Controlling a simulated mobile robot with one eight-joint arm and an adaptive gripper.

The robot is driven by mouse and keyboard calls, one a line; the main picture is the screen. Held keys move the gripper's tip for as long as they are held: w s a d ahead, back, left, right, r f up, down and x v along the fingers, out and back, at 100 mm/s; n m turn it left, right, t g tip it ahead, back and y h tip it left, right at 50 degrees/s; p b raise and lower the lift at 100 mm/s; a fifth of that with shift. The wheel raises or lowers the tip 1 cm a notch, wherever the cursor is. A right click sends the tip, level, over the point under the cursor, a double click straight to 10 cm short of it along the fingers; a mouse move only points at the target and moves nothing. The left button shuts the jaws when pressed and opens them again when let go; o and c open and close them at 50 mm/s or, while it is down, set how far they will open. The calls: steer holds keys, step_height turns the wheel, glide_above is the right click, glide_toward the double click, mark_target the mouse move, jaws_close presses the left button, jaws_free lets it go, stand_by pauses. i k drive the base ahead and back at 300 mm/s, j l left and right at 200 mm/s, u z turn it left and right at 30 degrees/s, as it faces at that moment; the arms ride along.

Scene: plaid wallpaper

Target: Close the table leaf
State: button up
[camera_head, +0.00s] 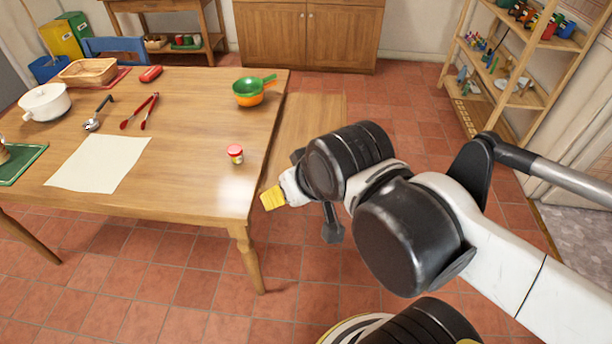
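The wooden table (200,185) fills the left half of the head view. A flat wooden panel, which looks like the table leaf (318,112), shows along the table's right edge. It seems to lie lower than the tabletop, and I cannot tell its exact angle. Its near part is hidden behind my arm. My gripper (273,198) is by the table's near right corner, beside the near end of the leaf. A yellow tip shows, but my arm links hide most of the gripper. I see nothing held and cannot tell whether it touches the leaf.
Tongs, a ladle, paper, a white pot and a basket lie farther left. A shelf (510,75) stands at the back right, a cabinet (308,35) behind. Tiled floor between is clear.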

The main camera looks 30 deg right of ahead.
mark_target(303, 117)
steer(key=k+l, duration=0.1)
steer(key=l, duration=0.45)
steer(key=k+l+z, duration=0.15)
steer(key=l, duration=0.4)
steer(key=k+l, duration=0.1)
steer(key=l, duration=0.4)
steer(key=i+l+u, duration=0.15)
steer(key=i+l, duration=0.25)
